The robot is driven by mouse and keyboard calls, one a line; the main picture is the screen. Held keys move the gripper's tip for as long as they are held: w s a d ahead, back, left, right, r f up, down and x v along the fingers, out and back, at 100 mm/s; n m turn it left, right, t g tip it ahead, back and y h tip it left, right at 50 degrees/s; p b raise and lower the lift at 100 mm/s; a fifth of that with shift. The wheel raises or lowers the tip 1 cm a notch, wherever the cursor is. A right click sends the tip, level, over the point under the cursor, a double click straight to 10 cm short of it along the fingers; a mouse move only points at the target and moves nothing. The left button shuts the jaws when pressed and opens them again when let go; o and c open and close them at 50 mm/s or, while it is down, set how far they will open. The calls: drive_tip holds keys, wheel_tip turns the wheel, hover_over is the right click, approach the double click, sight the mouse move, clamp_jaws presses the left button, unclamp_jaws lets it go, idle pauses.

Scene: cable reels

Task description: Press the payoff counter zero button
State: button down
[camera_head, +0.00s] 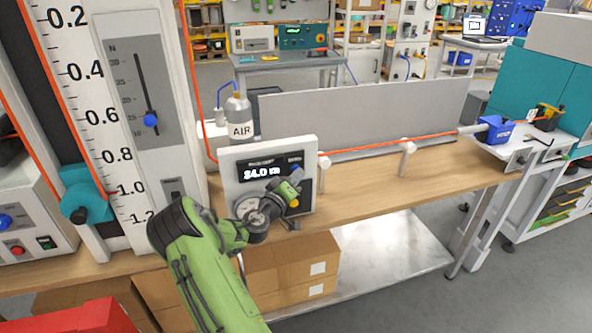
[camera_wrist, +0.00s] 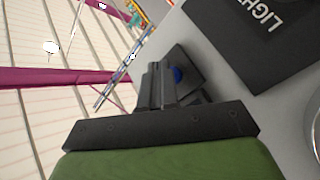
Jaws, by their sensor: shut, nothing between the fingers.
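The payoff counter (camera_head: 229,174) is a white upright box on the wooden bench, with a dark display (camera_head: 262,173) showing digits that look like 84.0 m. A blue button (camera_head: 297,169) sits at its upper right, and a yellow one (camera_head: 294,203) is lower down; their labels are too small to read. My gripper (camera_wrist: 165,80) is shut and empty, in front of the counter's face. In the wrist view a blue button (camera_wrist: 177,74) shows on a dark patch close beside the fingertips; contact cannot be told. In the head view my wrist hides part of the counter and the fingertips.
A tall white scale panel (camera_head: 165,190) stands left of the counter, and a grey AIR bottle (camera_head: 239,118) behind it. An orange cable (camera_head: 370,145) runs right over white posts to a blue device (camera_head: 496,130). A grey backboard (camera_head: 365,110) stands behind. The bench front is clear.

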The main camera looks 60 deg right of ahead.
drive_tip(key=shift+w+d, duration=0.1)
drive_tip(key=shift+d, duration=0.05)
idle(0.4)
drive_tip(key=shift+s+a+b, duration=0.55)
drive_tip(key=shift+a+b, duration=0.05)
drive_tip(key=shift+b, duration=0.05)
drive_tip(key=s+a+b, duration=0.3)
drive_tip(key=shift+s+a+b, duration=0.3)
idle(0.9)
